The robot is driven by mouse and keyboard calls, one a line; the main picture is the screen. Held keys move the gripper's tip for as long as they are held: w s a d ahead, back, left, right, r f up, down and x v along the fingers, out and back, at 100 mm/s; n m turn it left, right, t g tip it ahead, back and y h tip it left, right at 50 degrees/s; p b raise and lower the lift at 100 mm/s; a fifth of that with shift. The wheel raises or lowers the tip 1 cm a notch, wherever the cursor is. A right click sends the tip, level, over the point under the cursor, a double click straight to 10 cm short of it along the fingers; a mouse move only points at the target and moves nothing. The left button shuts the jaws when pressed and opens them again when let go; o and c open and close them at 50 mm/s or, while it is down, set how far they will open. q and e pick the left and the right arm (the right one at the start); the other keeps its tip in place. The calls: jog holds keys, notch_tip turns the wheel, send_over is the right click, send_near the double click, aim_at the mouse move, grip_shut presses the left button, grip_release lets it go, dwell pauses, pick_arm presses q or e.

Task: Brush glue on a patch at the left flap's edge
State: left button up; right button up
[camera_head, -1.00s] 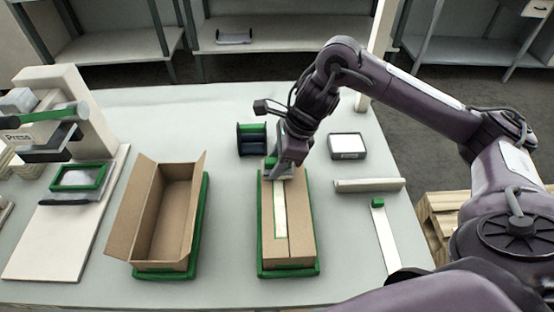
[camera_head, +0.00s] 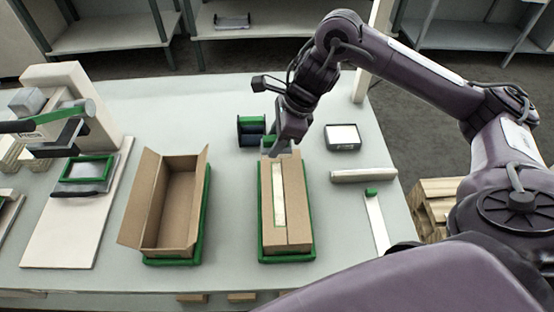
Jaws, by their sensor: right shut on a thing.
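A closed brown carton (camera_head: 297,205) lies in a green-edged tray (camera_head: 288,258) at the middle of the table. A pale strip (camera_head: 278,208) with a thin green outline runs along the inner edge of its left flap. My right gripper (camera_head: 277,146) is at the carton's far end, near the strip's far end. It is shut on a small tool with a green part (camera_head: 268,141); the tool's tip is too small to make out. Whether it touches the carton cannot be told. My left gripper is not in view.
A dark blue holder with green edges (camera_head: 250,130) stands just left of the gripper. An open carton (camera_head: 165,205) sits in another green tray on the left, beside a press (camera_head: 70,135). A small box (camera_head: 342,138) and a pale bar (camera_head: 363,175) lie on the right.

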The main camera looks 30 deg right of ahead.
dwell(0.3)
notch_tip(320, 180, down, 5)
jog(key=b, duration=0.5)
jog(key=shift+s, duration=0.1)
jog(key=shift+f+b, duration=0.5)
jog(key=shift+b, duration=0.05)
dwell(0.9)
